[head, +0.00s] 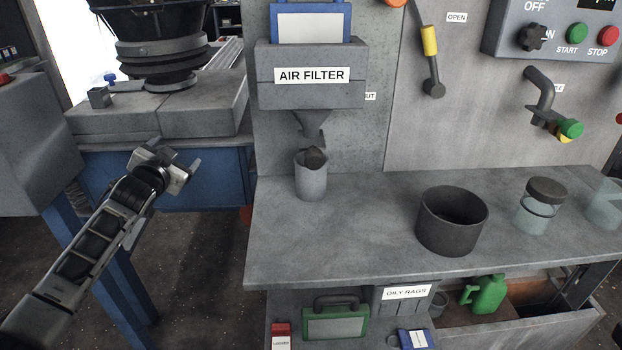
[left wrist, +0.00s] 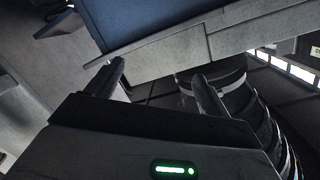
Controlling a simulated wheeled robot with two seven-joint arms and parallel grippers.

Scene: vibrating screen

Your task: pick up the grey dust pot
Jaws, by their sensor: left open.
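The grey dust pot (head: 311,182) stands upright on the grey bench at its left part, under the funnel of the air filter box. Something dark shows at its mouth, just below the funnel. My left gripper (head: 176,168) is open and empty, to the left of the pot and apart from it, off the bench's left edge. In the left wrist view its two fingers (left wrist: 156,86) stand apart with nothing between them; the pot cannot be made out there. My right gripper is not in view.
The air filter box (head: 311,92) and its funnel (head: 312,121) hang right above the pot. A dark round bin (head: 451,228) and a lidded glass jar (head: 537,213) stand farther right on the bench (head: 350,245). A blue-framed machine (head: 222,170) stands at left. Bench between pot and bin is clear.

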